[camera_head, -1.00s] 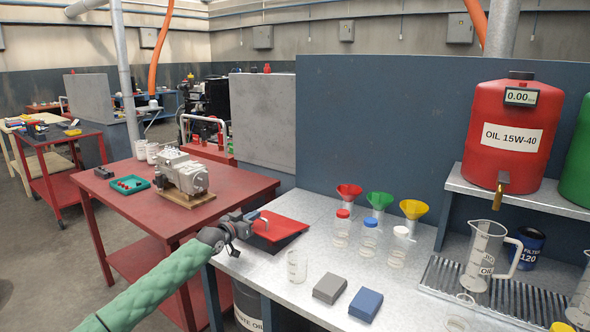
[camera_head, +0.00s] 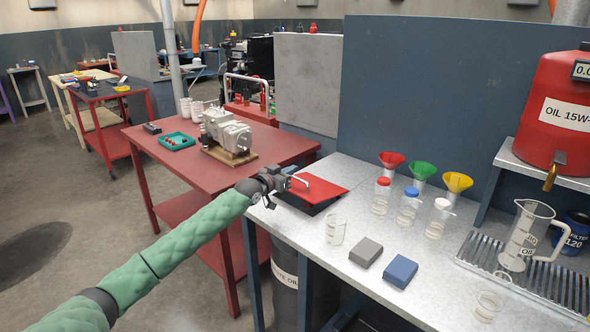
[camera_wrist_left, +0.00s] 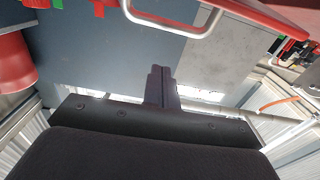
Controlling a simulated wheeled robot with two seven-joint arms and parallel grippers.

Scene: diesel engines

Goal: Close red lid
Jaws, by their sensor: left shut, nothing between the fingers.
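The red lid (camera_head: 320,188) is a flat red panel with a pale metal handle (camera_head: 299,182), at the left corner of the metal workbench. It looks tilted, with a dark wedge under its near side. My left gripper (camera_head: 282,181) is shut and empty, just left of the handle; I cannot tell whether they touch. In the left wrist view the shut fingers (camera_wrist_left: 160,86) point toward the handle (camera_wrist_left: 170,30), which hangs from the red lid's edge (camera_wrist_left: 265,14) at the top. My right gripper is not in view.
A waste oil drum (camera_head: 290,285) stands under the workbench (camera_head: 345,285). On the bench are a beaker (camera_head: 335,230), a grey block (camera_head: 366,252), a blue block (camera_head: 400,271) and capped bottles (camera_head: 408,207). A red table (camera_head: 180,140) with a metal pump (camera_head: 226,132) stands to the left.

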